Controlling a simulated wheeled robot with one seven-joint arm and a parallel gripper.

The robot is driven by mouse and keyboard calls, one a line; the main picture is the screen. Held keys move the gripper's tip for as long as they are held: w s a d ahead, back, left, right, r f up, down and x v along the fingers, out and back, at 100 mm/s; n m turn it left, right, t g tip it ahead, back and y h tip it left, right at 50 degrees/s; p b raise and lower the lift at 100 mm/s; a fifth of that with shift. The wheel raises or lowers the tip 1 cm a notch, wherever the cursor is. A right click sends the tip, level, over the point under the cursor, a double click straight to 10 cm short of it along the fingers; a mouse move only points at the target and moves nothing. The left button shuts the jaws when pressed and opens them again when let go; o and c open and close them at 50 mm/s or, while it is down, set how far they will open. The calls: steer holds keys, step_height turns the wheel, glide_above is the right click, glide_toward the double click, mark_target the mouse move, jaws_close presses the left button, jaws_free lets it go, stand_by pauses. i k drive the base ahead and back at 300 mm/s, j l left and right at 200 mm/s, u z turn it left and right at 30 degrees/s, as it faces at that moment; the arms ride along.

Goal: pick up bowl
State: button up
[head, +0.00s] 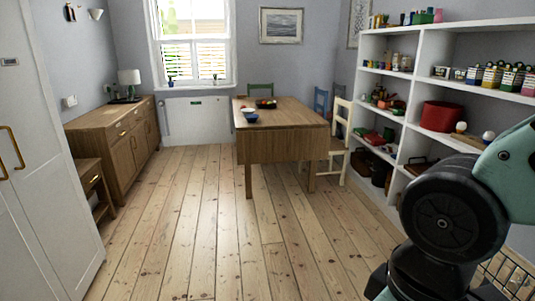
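A small blue bowl-like object (250,117) sits on the wooden table (283,116) near its left edge, with something red just behind it. A dark, low bowl (266,105) with colourful items in it stands farther back on the same table. Both are small in the head view, so their details are unclear. Only links of my arm show at the lower right, far from the table. My gripper is not visible.
A white shelf unit (422,34) full of goods lines the right wall, close to my arm. A wooden sideboard (115,121) and a white cabinet (39,180) stand at left. Chairs surround the table, including a cream one (339,143). The floorboards (190,225) ahead are clear.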

mark_target(252, 119)
steer(key=i, duration=1.95)
steer(key=i+l, duration=0.1)
steer(key=i, duration=1.9)
steer(key=i+u, duration=0.3)
steer(key=i, duration=0.15)
steer(key=i+l+u, duration=0.15)
steer(key=i+u, duration=0.15)
steer(key=i+l+u, duration=0.3)
steer(key=i, duration=0.2)
